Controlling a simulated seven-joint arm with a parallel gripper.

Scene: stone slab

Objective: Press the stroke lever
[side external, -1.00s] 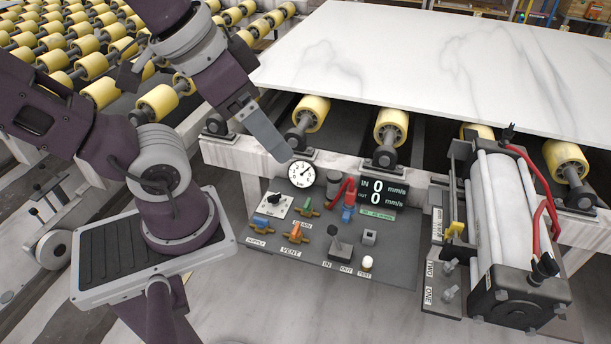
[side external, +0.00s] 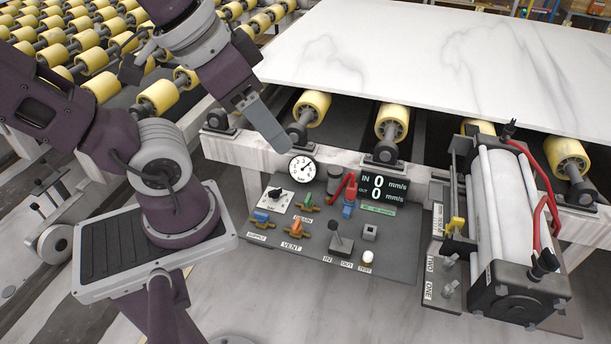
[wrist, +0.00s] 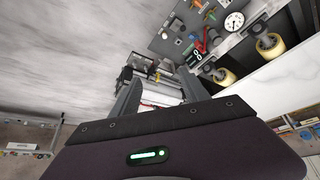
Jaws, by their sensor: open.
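The stroke lever (side external: 340,240) is a short dark stick with a ball top on the grey control panel (side external: 400,265). It stands by the IN and OUT labels at the panel's front and looks roughly upright. My gripper (side external: 272,138) is up and to the left of the lever in the side view, near the panel's back edge and apart from the lever. In the wrist view my gripper (wrist: 160,92) has its two fingers apart with nothing held. The panel (wrist: 185,28) shows at the top there, but I cannot make out the lever.
A gauge (side external: 302,168), a speed display (side external: 383,189) reading 0 in and 0 out, coloured valves (side external: 295,230) and a white button (side external: 367,257) crowd the panel. A large cylinder (side external: 500,225) stands right. A marble slab (side external: 430,55) lies behind on yellow rollers (side external: 392,122).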

